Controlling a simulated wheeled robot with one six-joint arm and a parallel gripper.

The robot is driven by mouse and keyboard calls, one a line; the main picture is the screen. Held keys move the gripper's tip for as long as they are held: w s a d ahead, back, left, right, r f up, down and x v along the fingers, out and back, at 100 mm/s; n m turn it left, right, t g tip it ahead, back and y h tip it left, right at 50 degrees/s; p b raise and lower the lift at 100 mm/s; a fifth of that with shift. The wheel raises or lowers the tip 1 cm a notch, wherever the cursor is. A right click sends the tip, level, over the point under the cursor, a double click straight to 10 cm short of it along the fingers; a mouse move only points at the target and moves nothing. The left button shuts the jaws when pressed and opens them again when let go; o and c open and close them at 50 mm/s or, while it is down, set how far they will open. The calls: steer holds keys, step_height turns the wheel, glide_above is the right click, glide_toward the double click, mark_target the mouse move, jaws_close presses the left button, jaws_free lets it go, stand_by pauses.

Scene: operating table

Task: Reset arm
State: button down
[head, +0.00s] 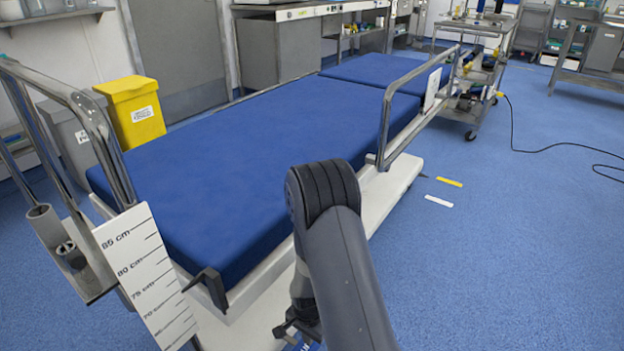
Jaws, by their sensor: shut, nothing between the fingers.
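My arm rises from the bottom of the head view and bends at a dark ribbed joint in front of the blue operating table (240,130). Its far link hangs down, partly hidden behind the nearer grey link. The dark piece at its lower end appears to be my gripper (292,328), low near the bottom edge of the picture. It is shut with nothing held. Its fingertips are small and partly hidden. It is apart from the table's padded top, below its near right edge.
Metal side rails (400,120) stand on the table. A white height scale (150,275) is at lower left. A yellow bin (134,112) stands behind the table. A trolley (478,85) and black cable (560,147) are at right.

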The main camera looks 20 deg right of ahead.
steer(key=shift+r+p, duration=0.7)
steer(key=shift+r, duration=0.7)
steer(key=shift+f, duration=0.1)
steer(key=shift+f, duration=0.1)
